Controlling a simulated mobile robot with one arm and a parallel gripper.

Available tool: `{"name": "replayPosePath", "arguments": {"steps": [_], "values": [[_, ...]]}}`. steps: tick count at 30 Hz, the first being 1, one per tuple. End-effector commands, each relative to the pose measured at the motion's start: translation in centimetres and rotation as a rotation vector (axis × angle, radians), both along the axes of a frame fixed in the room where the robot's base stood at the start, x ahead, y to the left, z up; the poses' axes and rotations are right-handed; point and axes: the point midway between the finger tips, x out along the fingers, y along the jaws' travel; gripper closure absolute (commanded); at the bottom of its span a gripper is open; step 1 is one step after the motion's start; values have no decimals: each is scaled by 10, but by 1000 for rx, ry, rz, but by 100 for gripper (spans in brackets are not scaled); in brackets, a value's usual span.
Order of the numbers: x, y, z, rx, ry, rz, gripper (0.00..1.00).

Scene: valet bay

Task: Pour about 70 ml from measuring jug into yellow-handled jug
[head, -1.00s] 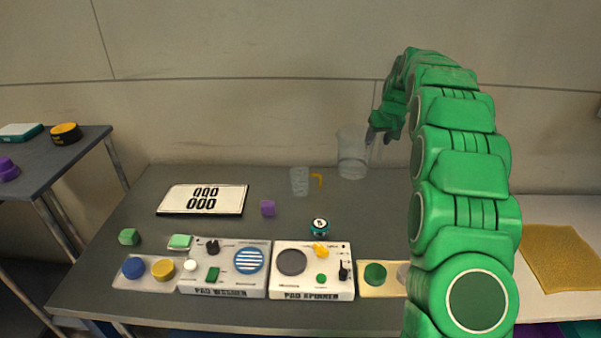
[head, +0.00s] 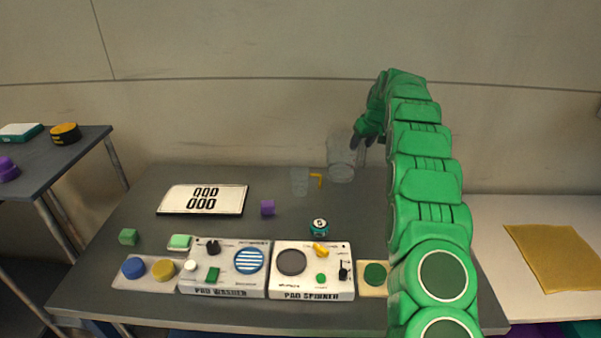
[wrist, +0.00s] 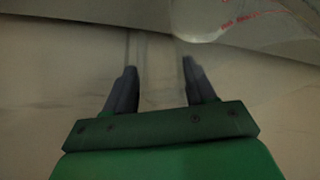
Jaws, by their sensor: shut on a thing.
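The measuring jug (head: 341,158) is a large clear vessel at the back of the table, held by my gripper (head: 357,140) from its right side. In the wrist view my gripper (wrist: 160,80) has its two dark fingers around a clear, see-through part, probably the handle; part of the clear jug wall with red markings (wrist: 250,18) shows at the top right. The yellow-handled jug (head: 300,181) is a smaller clear jug standing on the table, just left of and nearer than the measuring jug. Its yellow handle (head: 317,180) points right. Liquid levels cannot be made out.
A small teal can (head: 319,227) stands in front. The pad washer (head: 225,283) and pad spinner (head: 312,285) line the front edge. A yellow cloth (head: 556,257) lies on the right-hand surface.

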Motion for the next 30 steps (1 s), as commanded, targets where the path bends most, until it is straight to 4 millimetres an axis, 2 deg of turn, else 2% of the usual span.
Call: {"name": "replayPosePath", "arguments": {"steps": [17,30], "values": [[4,4,-2,-10,-4,15,97],[-7,19,20,-170,-94,16,97]]}}
